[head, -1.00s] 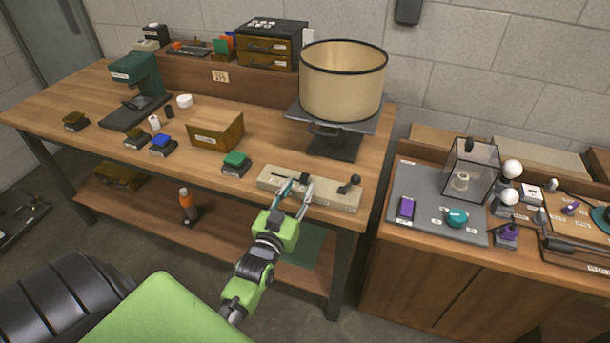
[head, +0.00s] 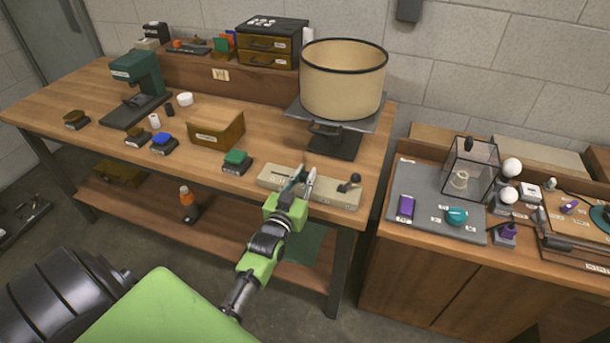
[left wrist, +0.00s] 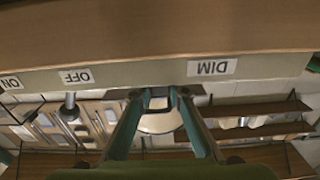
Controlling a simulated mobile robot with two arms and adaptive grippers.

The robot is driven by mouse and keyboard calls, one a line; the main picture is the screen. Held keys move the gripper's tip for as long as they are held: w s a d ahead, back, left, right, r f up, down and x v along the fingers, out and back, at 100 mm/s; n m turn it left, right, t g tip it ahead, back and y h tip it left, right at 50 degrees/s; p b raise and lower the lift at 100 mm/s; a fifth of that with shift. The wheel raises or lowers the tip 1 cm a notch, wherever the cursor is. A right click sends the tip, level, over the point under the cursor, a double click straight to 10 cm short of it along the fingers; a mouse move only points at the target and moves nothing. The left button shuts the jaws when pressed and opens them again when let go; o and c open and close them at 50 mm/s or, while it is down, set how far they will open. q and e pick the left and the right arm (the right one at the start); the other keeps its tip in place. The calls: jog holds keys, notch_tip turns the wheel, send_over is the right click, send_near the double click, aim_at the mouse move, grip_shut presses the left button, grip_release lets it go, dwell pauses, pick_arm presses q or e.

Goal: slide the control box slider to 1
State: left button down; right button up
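The beige control box (head: 334,196) lies along the front edge of the left workbench, with a black lever knob (head: 355,178) at its right end. My left gripper (head: 304,177) is at the middle of the box, its fingertips close together by the slider area. The fingers largely hide the slider knob, and its setting cannot be read. In the left wrist view, upside down, the box front (left wrist: 130,76) carries DIM, OFF and ON labels. The left fingertips (left wrist: 160,97) show below it with a dark piece between them; whether they grip it is unclear. My right gripper is not in view.
A large lampshade (head: 343,80) on a dark stand (head: 334,146) is close behind the box. A green-topped block (head: 237,160) and an open brown bin (head: 217,131) are to the left. A second bench (head: 450,265) stands right, past a gap.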

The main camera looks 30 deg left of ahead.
aim_at(285, 176)
pick_arm(q)
jog(key=a, duration=0.3)
jog(key=s+a, duration=0.1)
jog(key=a, duration=0.2)
jog(key=shift+s, duration=0.2)
jog(key=c, duration=1.9)
grip_release()
jog(key=v, duration=1.2)
jog(key=shift+f, duration=0.15)
